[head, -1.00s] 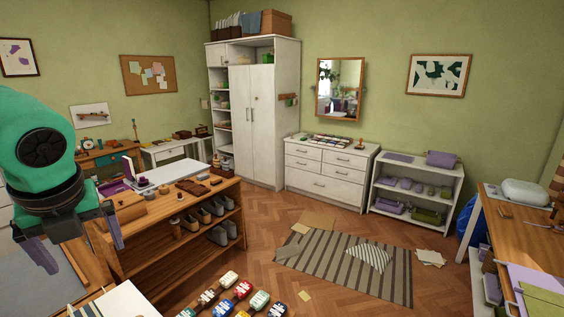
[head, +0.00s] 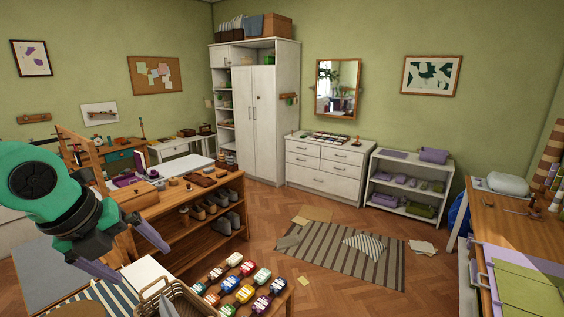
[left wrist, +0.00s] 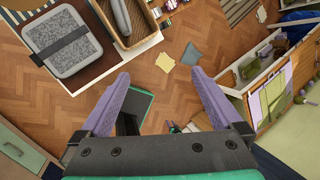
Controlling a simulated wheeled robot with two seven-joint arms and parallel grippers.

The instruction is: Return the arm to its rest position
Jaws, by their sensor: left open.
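My left gripper (head: 140,264) is at the lower left of the head view, on a green and black arm, with its two purple fingers spread apart. It hangs in the air in front of the wooden shelf bench (head: 205,228). In the left wrist view the same gripper (left wrist: 161,76) is open, with nothing between the fingertips but the wooden floor (left wrist: 150,55) further below. My right gripper shows in neither view.
In the wrist view a grey strapped case (left wrist: 63,42) lies near a basket (left wrist: 128,38). A striped rug (head: 340,253) and open floor lie ahead. A workbench (head: 520,222) stands at right.

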